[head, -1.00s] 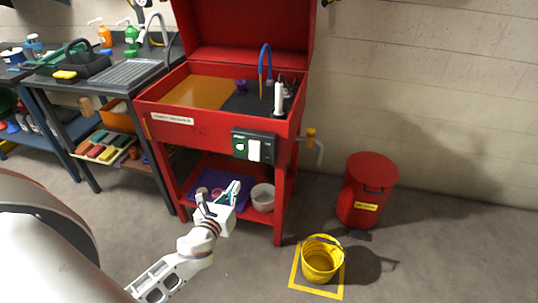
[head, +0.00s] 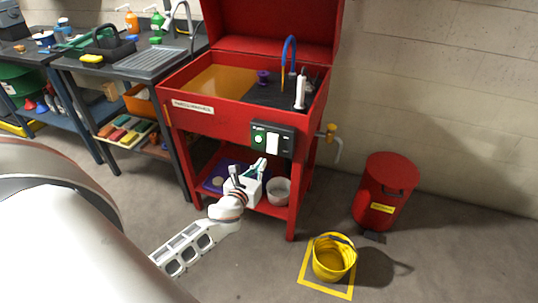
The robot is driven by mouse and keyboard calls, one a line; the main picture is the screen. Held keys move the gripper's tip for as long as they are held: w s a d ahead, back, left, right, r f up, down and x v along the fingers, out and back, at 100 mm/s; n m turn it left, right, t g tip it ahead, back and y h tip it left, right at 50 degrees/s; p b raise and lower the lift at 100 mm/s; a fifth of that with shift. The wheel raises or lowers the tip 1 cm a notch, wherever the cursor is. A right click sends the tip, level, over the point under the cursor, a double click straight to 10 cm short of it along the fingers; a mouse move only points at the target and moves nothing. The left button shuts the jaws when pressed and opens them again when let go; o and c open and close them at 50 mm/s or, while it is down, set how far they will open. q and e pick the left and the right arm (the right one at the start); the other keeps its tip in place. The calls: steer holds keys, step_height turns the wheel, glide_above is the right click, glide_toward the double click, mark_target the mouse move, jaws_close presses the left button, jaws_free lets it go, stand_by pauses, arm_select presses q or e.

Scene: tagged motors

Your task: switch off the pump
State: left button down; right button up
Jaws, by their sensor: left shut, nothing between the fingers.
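The red parts washer (head: 228,125) stands on legs against the wall with its lid raised. On its front right is a dark switch box (head: 273,139) with a green part on its left and a white rocker or plate (head: 272,142) beside it. The switch position is too small to tell. My left gripper (head: 251,170) is shut and empty, below and a little left of the switch box, apart from it. It covers part of the lower shelf. My right gripper is not in view.
A yellow bucket (head: 333,258) stands on a yellow floor square. A red bin (head: 384,192) is by the wall. A drain tap (head: 331,134) sticks out on the washer's right. A white pot (head: 278,190) sits on the lower shelf. A sink bench (head: 150,62) stands left.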

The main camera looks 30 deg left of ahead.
mark_target(272, 149)
arm_select(q)
steer(key=b+x, duration=0.1)
steer(key=x, duration=0.5)
steer(key=shift+w+a+f, duration=0.15)
steer(key=shift+w+f, duration=0.05)
steer(key=shift+w, duration=0.15)
steer(key=shift+w+a, duration=0.1)
steer(key=shift+w, duration=0.35)
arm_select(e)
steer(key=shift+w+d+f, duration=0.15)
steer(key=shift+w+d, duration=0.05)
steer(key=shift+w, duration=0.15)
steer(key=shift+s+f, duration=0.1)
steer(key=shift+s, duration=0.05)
